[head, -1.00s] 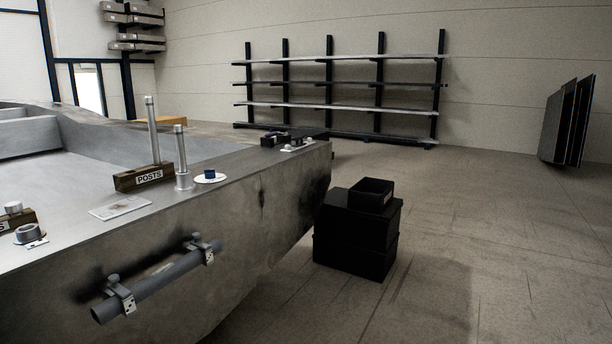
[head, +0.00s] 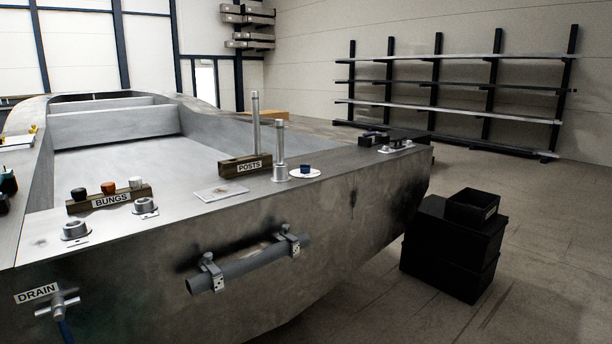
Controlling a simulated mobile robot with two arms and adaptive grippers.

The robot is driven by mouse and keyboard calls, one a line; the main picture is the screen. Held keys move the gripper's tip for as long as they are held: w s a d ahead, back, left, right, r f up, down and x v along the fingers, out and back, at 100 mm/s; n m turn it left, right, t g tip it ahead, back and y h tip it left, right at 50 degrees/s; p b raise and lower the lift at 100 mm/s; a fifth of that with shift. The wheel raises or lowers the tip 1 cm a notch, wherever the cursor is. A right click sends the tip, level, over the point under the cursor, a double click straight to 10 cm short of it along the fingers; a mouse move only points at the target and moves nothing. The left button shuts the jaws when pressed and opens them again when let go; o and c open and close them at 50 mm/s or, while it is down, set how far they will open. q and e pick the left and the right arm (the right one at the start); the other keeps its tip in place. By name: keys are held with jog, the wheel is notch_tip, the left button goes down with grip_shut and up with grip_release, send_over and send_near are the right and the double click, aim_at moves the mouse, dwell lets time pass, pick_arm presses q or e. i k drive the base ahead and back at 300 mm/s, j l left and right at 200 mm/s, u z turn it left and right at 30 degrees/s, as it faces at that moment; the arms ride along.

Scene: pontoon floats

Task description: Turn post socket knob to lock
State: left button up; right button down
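A wooden block labelled POSTS (head: 245,167) stands on the metal float's deck, with one upright metal post (head: 256,122) at it. A second upright post (head: 280,145) stands in a round metal base (head: 280,173) just right of the block. A blue knob-like piece (head: 305,169) sits on a white disc beside that base. I cannot tell which part is the post socket knob or how it is turned. Two more metal sockets, a left one (head: 76,230) and a right one (head: 146,206), sit nearer on the deck. Neither of my grippers is in view.
A BUNGS block (head: 110,198) stands on the deck. A grey pipe (head: 245,268) in two clamps and a DRAIN fitting (head: 62,302) are on the float's side. Black boxes (head: 452,248) stand right of the float. A rack (head: 450,90) lines the wall. Floor at right is open.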

aim_at(305, 170)
jog(key=i+j+u, duration=0.1)
jog(key=i+u, duration=0.3)
jog(key=i, duration=0.75)
